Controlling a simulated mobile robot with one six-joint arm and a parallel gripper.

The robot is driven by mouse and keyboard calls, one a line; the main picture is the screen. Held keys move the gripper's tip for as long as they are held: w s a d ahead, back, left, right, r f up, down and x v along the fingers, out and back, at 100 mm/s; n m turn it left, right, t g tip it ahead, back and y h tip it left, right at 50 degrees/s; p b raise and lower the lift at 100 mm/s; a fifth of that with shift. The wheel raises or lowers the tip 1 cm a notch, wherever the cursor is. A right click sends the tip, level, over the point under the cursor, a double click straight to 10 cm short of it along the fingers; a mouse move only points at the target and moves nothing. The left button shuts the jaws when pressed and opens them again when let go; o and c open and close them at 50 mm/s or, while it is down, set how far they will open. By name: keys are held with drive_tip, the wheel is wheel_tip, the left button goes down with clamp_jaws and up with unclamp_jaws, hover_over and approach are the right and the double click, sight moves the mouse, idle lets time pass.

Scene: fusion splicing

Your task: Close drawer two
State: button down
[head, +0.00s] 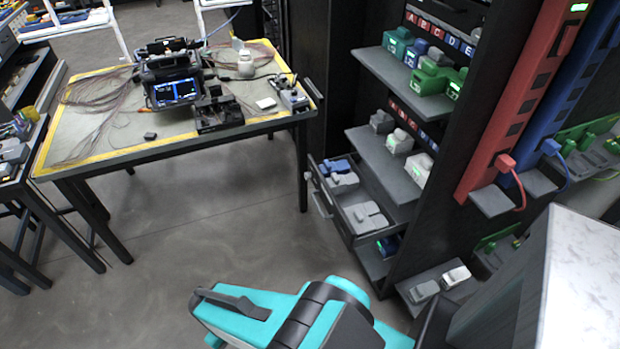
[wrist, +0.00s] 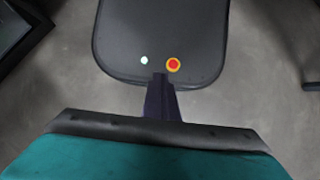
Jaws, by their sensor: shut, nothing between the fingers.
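An open drawer (head: 358,218) sticks out of the dark cabinet on the right in the head view. It holds grey and blue devices, and its front with a handle (head: 322,204) faces left. No number shows on it, so I cannot tell whether it is drawer two. My gripper (wrist: 161,82) is shut and empty in the wrist view, as a narrow dark shape beyond its teal housing. My teal arm shows low in the head view, well in front of the drawer and apart from it.
A work table (head: 110,105) with a splicer (head: 172,85) and cables stands at the back left. Shelves (head: 400,75) with green and white devices rise above the drawer. Red (head: 520,95) and blue power strips are at the right. The floor (head: 210,225) between table and cabinet is clear.

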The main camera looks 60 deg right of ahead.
drive_tip(key=w+d+r+n+t+h+b, duration=0.1)
drive_tip(key=w+d+n+h+b, duration=0.15)
drive_tip(key=w+d+b, duration=0.6)
drive_tip(key=w+d+r+n+t+h+b, duration=0.1)
drive_tip(key=w+d+r+n+b, duration=0.2)
drive_tip(key=w+d, duration=1.1)
drive_tip(key=d+r+n+h+b, duration=0.1)
drive_tip(key=d+r+b, duration=0.2)
drive_tip(key=d+r, duration=0.3)
drive_tip(key=d+r+n+g+h+b, duration=0.1)
drive_tip(key=d+r+b, duration=0.3)
drive_tip(key=d, duration=1)
drive_tip(key=s+d+r+n+g+h+b, duration=0.1)
drive_tip(key=d+r+n+h+b, duration=0.1)
drive_tip(key=d+r, duration=0.7)
drive_tip(key=shift+d+n+b, duration=0.45)
drive_tip(key=shift+d+b, duration=0.2)
drive_tip(key=shift+d, duration=0.05)
drive_tip(key=shift+f, duration=0.15)
drive_tip(key=b, duration=0.1)
approach(319, 178)
wheel_tip(319, 178, down, 3)
drive_tip(key=shift+s+d+f, duration=0.15)
drive_tip(key=shift+s+d, duration=0.55)
drive_tip(key=shift+d, duration=0.05)
drive_tip(key=shift+s+d+f, duration=0.15)
drive_tip(key=shift+s+d, duration=0.5)
drive_tip(key=shift+d, duration=0.05)
